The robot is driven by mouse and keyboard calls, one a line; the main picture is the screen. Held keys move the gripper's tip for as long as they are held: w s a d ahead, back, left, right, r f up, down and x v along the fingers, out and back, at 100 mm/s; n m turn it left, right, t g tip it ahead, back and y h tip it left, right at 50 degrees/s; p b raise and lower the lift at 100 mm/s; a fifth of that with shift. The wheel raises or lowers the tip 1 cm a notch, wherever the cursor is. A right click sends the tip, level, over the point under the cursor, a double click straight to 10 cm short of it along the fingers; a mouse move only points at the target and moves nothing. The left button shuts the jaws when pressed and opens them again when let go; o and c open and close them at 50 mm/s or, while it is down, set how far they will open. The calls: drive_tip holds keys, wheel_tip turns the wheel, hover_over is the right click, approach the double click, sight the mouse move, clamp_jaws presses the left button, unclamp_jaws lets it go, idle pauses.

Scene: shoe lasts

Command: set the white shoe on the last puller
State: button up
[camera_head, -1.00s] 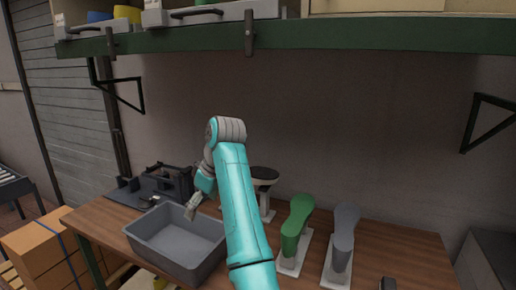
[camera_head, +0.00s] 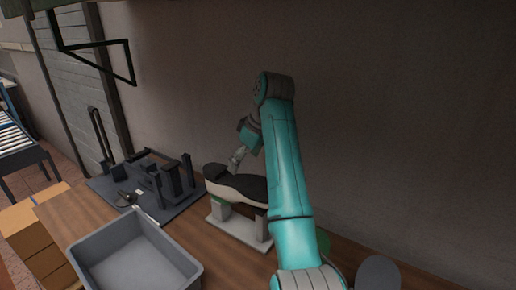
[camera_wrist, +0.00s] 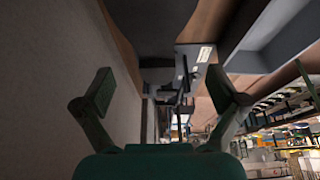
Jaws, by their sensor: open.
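The white shoe (camera_head: 250,196) is in the head view, with a dark face on top and a white band below. It rests on a stand with a pale base (camera_head: 238,232). My gripper (camera_head: 237,160) is just above the shoe's dark top, near its left part; I cannot tell if it touches. In the wrist view my gripper (camera_wrist: 160,92) has its two fingers wide apart with nothing between them. A dark machine on a dark plate, probably the last puller (camera_head: 165,184), stands left of the shoe. A large dark shape, likely the shoe (camera_wrist: 150,25), fills the top of the wrist view.
A grey bin (camera_head: 130,252) stands at the front of the wooden table. A grey last (camera_head: 378,272) and a green last (camera_head: 322,241) stand right of the shoe, partly hidden or cut off. The wall is close behind.

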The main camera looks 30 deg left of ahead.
sight(237, 180)
drive_tip(key=shift+w+f, duration=0.15)
drive_tip(key=shift+w, duration=0.25)
drive_tip(key=shift+x, duration=5.85)
drive_tip(key=shift+s, duration=0.1)
drive_tip(key=c, duration=1.7)
drive_tip(key=shift+r, duration=5.8)
drive_tip(key=shift+a+g, duration=0.1)
drive_tip(key=shift+g, duration=0.3)
